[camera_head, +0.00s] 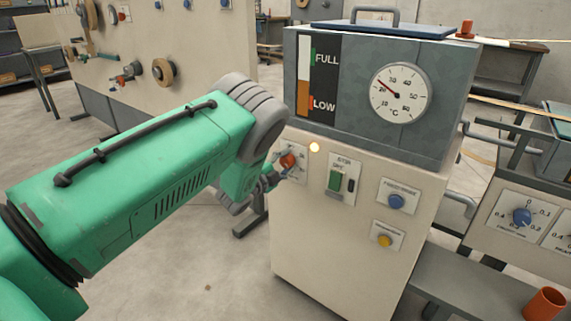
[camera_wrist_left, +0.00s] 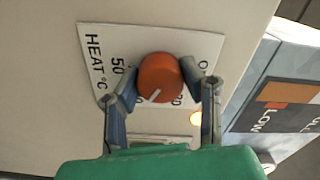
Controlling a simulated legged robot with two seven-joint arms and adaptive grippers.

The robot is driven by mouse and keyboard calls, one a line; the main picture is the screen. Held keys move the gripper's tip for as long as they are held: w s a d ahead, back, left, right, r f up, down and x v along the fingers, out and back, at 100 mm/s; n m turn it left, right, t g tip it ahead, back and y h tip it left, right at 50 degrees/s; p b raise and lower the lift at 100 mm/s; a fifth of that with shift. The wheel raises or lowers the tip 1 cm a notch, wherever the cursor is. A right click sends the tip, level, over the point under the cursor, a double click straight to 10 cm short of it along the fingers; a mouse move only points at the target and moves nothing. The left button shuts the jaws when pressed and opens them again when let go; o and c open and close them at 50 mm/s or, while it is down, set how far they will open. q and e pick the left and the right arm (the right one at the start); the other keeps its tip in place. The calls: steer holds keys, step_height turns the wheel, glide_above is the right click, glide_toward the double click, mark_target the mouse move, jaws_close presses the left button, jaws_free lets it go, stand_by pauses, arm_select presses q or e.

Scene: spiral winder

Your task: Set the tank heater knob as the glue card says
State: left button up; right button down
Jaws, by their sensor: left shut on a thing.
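The tank heater knob (camera_wrist_left: 160,78) is a round orange-red knob on a white plate (camera_wrist_left: 92,35) marked HEAT °C. Its white pointer line faces down and slightly left in the left wrist view, between a partly hidden number and one ending in 0. The 50 mark shows left of the knob. In the head view the knob (camera_head: 289,160) is partly covered by my left gripper (camera_head: 283,167). My left gripper (camera_wrist_left: 160,92) is shut on the knob, one finger on each side. I do not see the glue card clearly. My right gripper is out of view.
The tank (camera_head: 365,195) has a lit amber lamp (camera_head: 314,147), a green switch (camera_head: 336,180), a blue knob (camera_head: 396,201) and a yellow button (camera_head: 384,240) near the heater knob. Above are a level strip (camera_head: 304,75) and a °C dial (camera_head: 400,93). An orange cup (camera_head: 545,303) stands lower right.

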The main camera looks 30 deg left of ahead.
arm_select(q)
steer(key=shift+s+d+f, duration=0.15)
steer(key=shift+f, duration=0.25)
steer(key=o, duration=1.1)
steer(key=shift+o, duration=0.2)
steer(key=shift+r, duration=0.15)
steer(key=shift+s, duration=0.25)
steer(key=s+a, duration=0.1)
steer(key=s, duration=1)
steer(key=shift+s, duration=0.15)
